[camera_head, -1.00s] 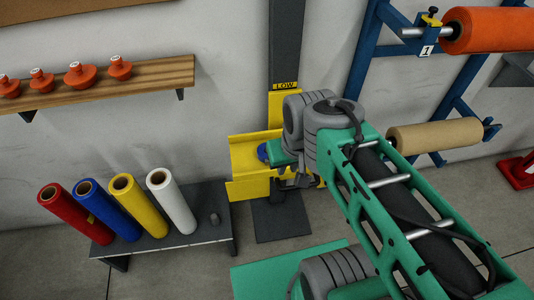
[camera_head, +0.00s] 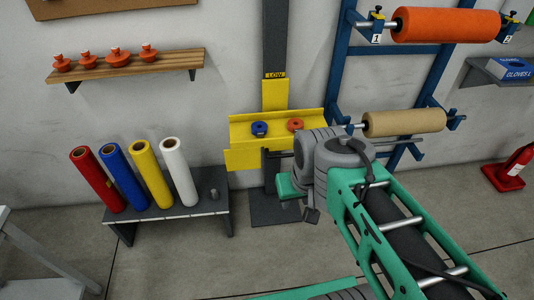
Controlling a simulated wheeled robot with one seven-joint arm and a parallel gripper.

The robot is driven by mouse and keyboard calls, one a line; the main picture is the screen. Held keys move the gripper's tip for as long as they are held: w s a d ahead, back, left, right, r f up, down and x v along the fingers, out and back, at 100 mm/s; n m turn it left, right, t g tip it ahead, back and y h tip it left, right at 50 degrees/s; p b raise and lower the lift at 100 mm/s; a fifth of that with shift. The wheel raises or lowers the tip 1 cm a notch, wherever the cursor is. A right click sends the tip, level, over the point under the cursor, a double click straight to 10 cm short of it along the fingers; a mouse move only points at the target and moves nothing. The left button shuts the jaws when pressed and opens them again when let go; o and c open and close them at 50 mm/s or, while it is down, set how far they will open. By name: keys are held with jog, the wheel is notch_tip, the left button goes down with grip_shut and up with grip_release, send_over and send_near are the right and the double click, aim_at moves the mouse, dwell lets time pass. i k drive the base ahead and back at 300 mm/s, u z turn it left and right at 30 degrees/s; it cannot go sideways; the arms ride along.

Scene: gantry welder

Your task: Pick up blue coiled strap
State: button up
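The blue coiled strap (camera_head: 259,129) lies in the yellow tray (camera_head: 240,142) on the dark upright post, on the left part of the tray. An orange-red coil (camera_head: 295,125) lies to its right in the same tray. My green and grey arm reaches in from the lower right. Its wrist is to the right of and below the tray. My gripper (camera_head: 311,214) shows only in small part below the wrist, apart from the strap. Its fingertips cannot be made out clearly.
A low dark bench (camera_head: 220,212) with red, blue, yellow and white rolls stands left. A wooden shelf (camera_head: 130,70) with several orange pieces is above it. A blue rack (camera_head: 343,68) with an orange roll (camera_head: 445,25) and a tan roll (camera_head: 403,122) is right. A fire extinguisher (camera_head: 518,162) stands far right.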

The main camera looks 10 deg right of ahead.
aim_at(259, 129)
jog(key=u, duration=1)
jog(key=i, duration=1.35)
jog(key=z, duration=0.55)
